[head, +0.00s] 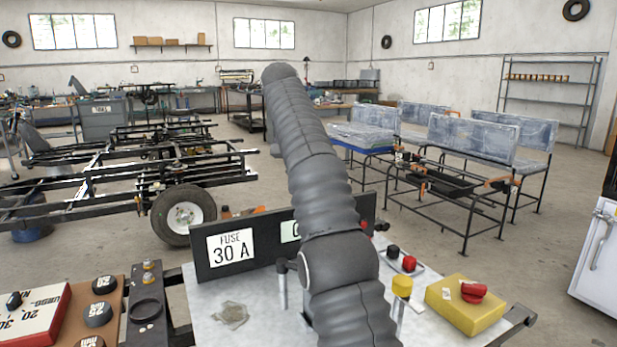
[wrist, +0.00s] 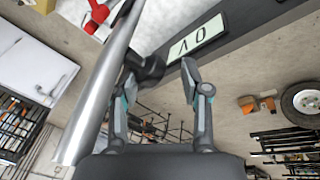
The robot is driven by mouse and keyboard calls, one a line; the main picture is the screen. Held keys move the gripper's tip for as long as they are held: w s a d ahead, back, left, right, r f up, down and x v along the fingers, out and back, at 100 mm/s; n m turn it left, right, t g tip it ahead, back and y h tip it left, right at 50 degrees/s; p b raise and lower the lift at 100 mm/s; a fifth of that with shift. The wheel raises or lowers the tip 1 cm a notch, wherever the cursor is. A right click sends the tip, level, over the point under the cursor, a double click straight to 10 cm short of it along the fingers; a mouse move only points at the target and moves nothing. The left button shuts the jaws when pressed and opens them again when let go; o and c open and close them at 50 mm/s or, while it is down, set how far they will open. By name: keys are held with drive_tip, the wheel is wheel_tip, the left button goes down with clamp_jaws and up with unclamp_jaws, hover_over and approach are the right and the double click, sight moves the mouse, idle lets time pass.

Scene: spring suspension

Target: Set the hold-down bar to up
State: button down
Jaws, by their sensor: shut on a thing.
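In the wrist view my gripper (wrist: 160,72) has its two fingers around a dark grip piece, which I take to be part of the hold-down bar (wrist: 150,68). A bright metal rod (wrist: 106,80) runs close to the camera, past the left finger. I cannot tell how the rod and dark piece join. In the head view my grey sleeved arm covers the gripper and most of the bar. A dark knob on a short metal post (head: 283,285) shows just left of the arm, over the white bench top (head: 210,300).
Red and black terminals (head: 400,260), a yellow-capped post (head: 402,287) and a yellow box (head: 467,305) with a red knob are on the right.

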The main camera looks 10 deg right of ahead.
drive_tip(key=shift+w+a+f, duration=0.3)
drive_tip(key=shift+f, duration=0.15)
drive_tip(key=c, duration=1)
unclamp_jaws()
drive_tip(key=shift+o, duration=0.8)
drive_tip(key=shift+w+f, duration=0.15)
drive_tip(key=shift+w, duration=0.05)
drive_tip(key=shift+s+d+r, duration=0.15)
drive_tip(key=shift+s+r, duration=0.05)
drive_tip(key=shift+r, duration=0.15)
